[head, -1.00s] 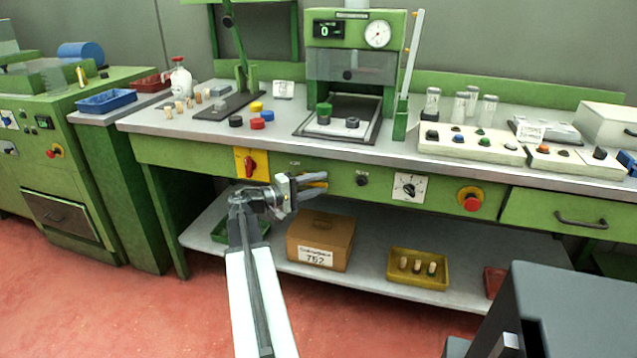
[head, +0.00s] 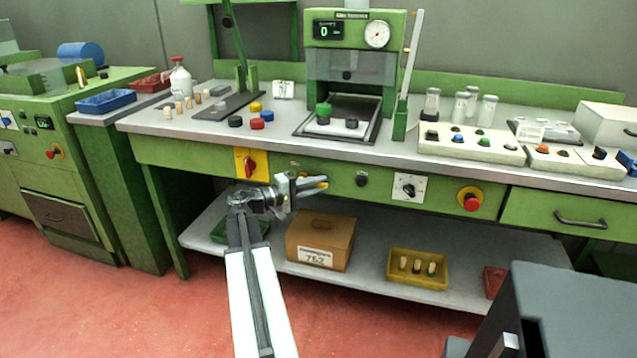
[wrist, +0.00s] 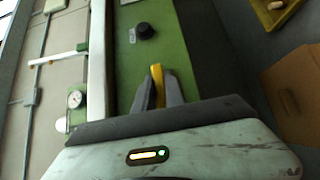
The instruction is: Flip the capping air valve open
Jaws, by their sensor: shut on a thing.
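The capping air valve shows as a yellow lever (head: 323,185) at the green front panel of the bench, left of a black knob. My gripper (head: 316,184) reaches in from the left and is shut on the lever, which points right along the panel. In the wrist view the yellow lever (wrist: 158,79) stands between the two grey fingertips (wrist: 159,92). The valve's body and pivot are hidden behind my gripper.
On the panel are a red switch on a yellow plate (head: 249,164), a black knob (head: 361,180), a white dial (head: 407,187) and a red stop button (head: 471,199). Below, a shelf holds a cardboard box (head: 320,240) and a yellow tray (head: 418,283) with corks.

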